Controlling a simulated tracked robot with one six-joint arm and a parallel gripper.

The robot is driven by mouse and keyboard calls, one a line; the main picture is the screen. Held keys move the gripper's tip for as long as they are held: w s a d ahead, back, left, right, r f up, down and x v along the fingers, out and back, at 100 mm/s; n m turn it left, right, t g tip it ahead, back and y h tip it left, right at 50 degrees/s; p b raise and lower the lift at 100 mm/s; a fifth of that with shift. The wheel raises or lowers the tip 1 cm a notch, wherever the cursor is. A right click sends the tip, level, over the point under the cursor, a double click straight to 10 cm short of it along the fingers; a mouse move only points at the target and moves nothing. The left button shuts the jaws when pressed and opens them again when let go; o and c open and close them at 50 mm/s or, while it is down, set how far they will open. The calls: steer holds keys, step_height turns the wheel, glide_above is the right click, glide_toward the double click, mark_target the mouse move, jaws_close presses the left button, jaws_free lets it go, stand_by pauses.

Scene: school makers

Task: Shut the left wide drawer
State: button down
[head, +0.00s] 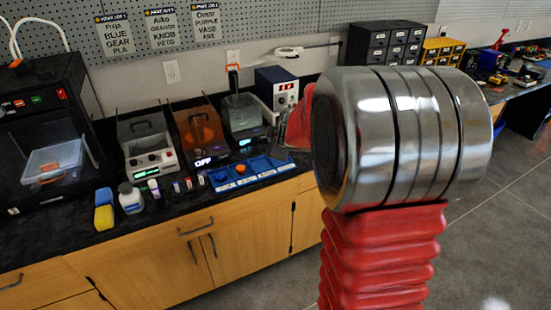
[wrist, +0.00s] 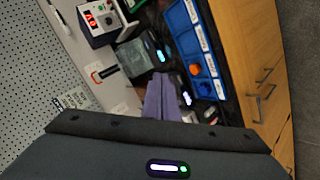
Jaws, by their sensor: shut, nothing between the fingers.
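My gripper (head: 282,128) is over the bench top, near the blue tray and well to the right of the far-left drawer. In the wrist view its fingers (wrist: 160,78) are together with nothing between them. Part of it is hidden behind my arm in the head view.
A black 3D printer (head: 45,135) stands at the bench's left end. A yellow sponge (head: 104,210), bottles, several small machines and a blue tray (head: 250,174) line the bench. A blue power supply (head: 278,88) stands behind. Grey floor (head: 480,240) is clear at the right.

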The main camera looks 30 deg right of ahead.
steer(key=s+a+r+m+g+h, duration=0.1)
steer(key=s+a+r+m, duration=0.25)
steer(key=s, duration=0.25)
steer(key=s+a+r+m+h, duration=0.1)
steer(key=s+a+r+m, duration=0.2)
steer(key=s+r, duration=0.25)
steer(key=s+a+f+m+g+y, duration=0.1)
steer(key=s+a+f+g+y, duration=0.1)
steer(key=s+a, duration=0.6)
steer(key=s+a+f+m+g+y, duration=0.1)
steer(key=s+a+f+m+y, duration=0.1)
steer(key=s+a, duration=0.6)
steer(key=s, duration=0.5)
steer(key=shift+s+a+f+g+y, duration=0.2)
steer(key=shift+a+f+g+y, duration=0.1)
steer(key=shift+a+g, duration=0.1)
